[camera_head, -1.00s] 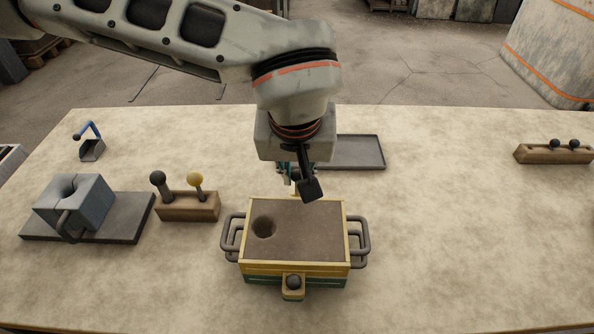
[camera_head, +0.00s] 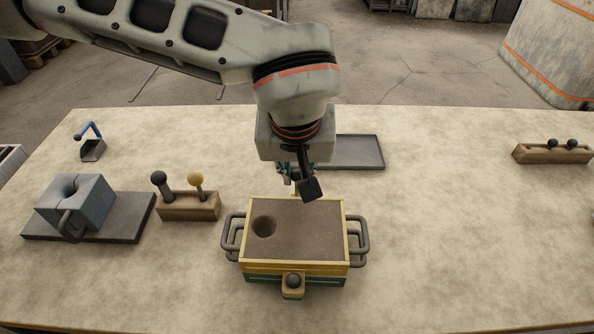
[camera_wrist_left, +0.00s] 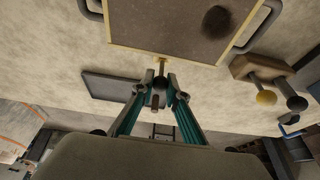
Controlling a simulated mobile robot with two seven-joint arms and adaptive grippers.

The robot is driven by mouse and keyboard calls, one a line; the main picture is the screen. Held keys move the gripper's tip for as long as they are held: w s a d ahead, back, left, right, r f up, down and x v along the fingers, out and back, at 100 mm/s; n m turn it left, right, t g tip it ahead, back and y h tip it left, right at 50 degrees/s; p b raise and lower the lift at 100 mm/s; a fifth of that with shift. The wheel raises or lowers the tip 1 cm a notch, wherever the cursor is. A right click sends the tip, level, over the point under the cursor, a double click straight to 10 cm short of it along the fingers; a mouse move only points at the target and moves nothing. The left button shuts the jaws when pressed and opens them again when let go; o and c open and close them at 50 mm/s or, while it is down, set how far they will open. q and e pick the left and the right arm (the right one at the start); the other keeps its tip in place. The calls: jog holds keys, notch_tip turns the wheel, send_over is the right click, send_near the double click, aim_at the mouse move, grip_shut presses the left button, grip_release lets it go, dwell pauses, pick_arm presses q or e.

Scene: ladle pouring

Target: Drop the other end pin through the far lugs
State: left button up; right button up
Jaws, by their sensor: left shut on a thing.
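The moulding box (camera_head: 300,232), yellow-edged above green, stands at the table's middle front, filled with brown sand with one round hole. A dark-headed end pin (camera_head: 293,281) sits in its near lugs. My left gripper (camera_wrist_left: 159,92) is at the box's far side, pointing down, shut on the other end pin (camera_wrist_left: 159,84), whose dark ball head shows between the fingertips. The yellow far lug (camera_wrist_left: 162,64) lies right by the pin. Whether the pin's shank is in the lug holes is hidden. My right gripper is out of view.
A grey tray (camera_head: 360,152) lies behind. Another rack (camera_head: 552,155) stands far right. The right side is mostly clear.

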aim_at(297, 194)
pick_arm(q)
jog(key=shift+f, duration=0.45)
jog(key=shift+f, duration=0.75)
jog(key=shift+f+b, duration=0.4)
jog(key=shift+f, duration=0.25)
jog(key=o, duration=0.9)
jog(key=o, duration=0.6)
jog(key=shift+c, duration=0.2)
